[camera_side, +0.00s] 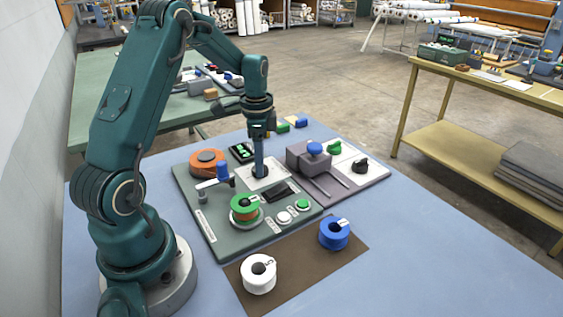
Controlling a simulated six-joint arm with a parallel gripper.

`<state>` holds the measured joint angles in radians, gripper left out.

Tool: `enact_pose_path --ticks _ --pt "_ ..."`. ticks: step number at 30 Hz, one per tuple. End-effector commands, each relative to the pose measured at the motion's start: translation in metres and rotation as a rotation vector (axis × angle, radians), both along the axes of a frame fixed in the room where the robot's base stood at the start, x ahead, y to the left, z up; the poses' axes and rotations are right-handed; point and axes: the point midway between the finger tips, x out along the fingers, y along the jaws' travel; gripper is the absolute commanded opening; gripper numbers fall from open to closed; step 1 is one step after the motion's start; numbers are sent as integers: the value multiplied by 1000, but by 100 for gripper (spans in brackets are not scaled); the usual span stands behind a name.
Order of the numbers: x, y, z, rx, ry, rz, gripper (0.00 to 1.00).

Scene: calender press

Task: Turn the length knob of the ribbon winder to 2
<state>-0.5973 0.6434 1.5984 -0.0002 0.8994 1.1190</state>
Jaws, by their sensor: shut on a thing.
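The ribbon winder is a grey-green panel (208,233) on the blue table. A white dial plate (275,164) lies at its upper right. My gripper (260,172) points straight down over this plate and is shut on the length knob, which it mostly hides. Only a dark edge shows around the fingertips. The dial marks and the knob's pointer are too small or covered to read. A small display (240,151) with green lit characters sits just left of the gripper; I cannot read it.
Near the gripper are an orange spool (206,158), a blue-handled crank (221,174), a green-rimmed spool (244,208) and a grey block with a blue knob (314,149). A black knob (360,165) stands further right. White (259,284) and blue (335,243) spools stand on a brown mat.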

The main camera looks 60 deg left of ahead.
Motion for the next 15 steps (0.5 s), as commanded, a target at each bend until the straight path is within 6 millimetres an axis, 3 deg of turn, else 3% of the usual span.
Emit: enact_pose_path --ticks 8,15 --pt "0 0 0 0 0 71 0" --pt "0 0 0 0 0 241 0"
